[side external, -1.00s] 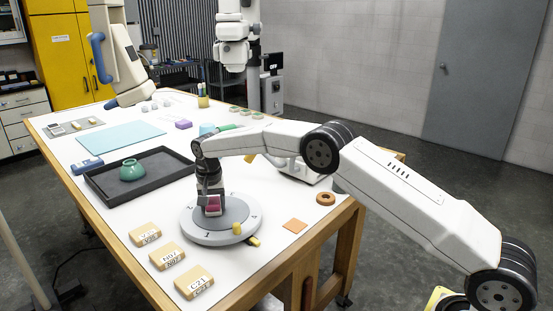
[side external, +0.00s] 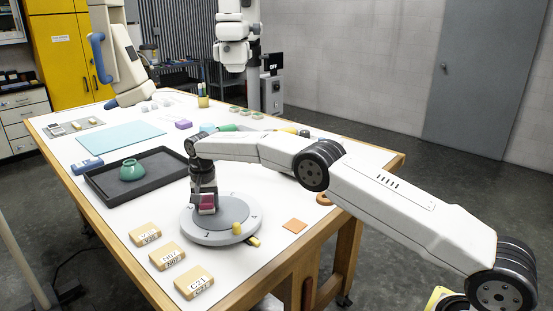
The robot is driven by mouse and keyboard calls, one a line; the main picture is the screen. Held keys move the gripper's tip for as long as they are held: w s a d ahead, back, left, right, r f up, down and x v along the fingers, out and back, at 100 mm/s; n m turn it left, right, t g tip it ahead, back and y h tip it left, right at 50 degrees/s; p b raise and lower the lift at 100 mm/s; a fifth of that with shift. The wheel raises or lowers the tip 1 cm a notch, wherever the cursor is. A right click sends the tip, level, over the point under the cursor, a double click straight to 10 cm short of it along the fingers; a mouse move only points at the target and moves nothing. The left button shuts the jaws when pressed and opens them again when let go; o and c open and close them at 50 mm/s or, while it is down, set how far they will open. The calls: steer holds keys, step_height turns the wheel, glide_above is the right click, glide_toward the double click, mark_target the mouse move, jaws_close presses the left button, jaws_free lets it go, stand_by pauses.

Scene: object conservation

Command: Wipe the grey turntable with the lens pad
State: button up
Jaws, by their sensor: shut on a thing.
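The grey turntable (side external: 212,235) is a round disc with number marks, lying near the front edge of the table. A yellow peg (side external: 237,229) stands on its right part. My gripper (side external: 206,204) points down over the turntable's far left part. It is shut on a small dark pink block, which I take to be the lens pad (side external: 207,202). The pad is at or just above the disc surface; I cannot tell whether it touches.
Labelled tan blocks (side external: 193,282) line the left front edge. A black tray (side external: 104,186) with a green bowl (side external: 131,170) lies behind the turntable. An orange square (side external: 294,225) lies to its right, with a brown ring (side external: 323,199) partly behind my arm. A yellow piece (side external: 253,241) sits by the disc's rim.

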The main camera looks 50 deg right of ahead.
mark_target(221, 211)
steer(key=shift+d, duration=0.1)
steer(key=shift+s+d, duration=0.3)
steer(key=shift+s, duration=0.3)
steer(key=shift+s+d, duration=0.35)
steer(key=shift+s, duration=0.3)
steer(key=shift+s+d, duration=0.3)
steer(key=shift+s, duration=0.3)
steer(key=shift+s+d, duration=0.25)
steer(key=shift+s, duration=0.1)
steer(key=shift+s+d+f, duration=0.1)
steer(key=shift+s+d, duration=0.3)
steer(key=shift+s, duration=0.35)
steer(key=shift+s+d+f, duration=0.1)
steer(key=shift+s+d, duration=0.3)
steer(key=shift+s, duration=0.3)
steer(key=shift+w+r, duration=0.1)
steer(key=shift+r, duration=0.05)
steer(key=shift+w+a, duration=0.55)
steer(key=shift+w, duration=0.35)
steer(key=shift+w+a, duration=0.5)
steer(key=shift+w, duration=0.35)
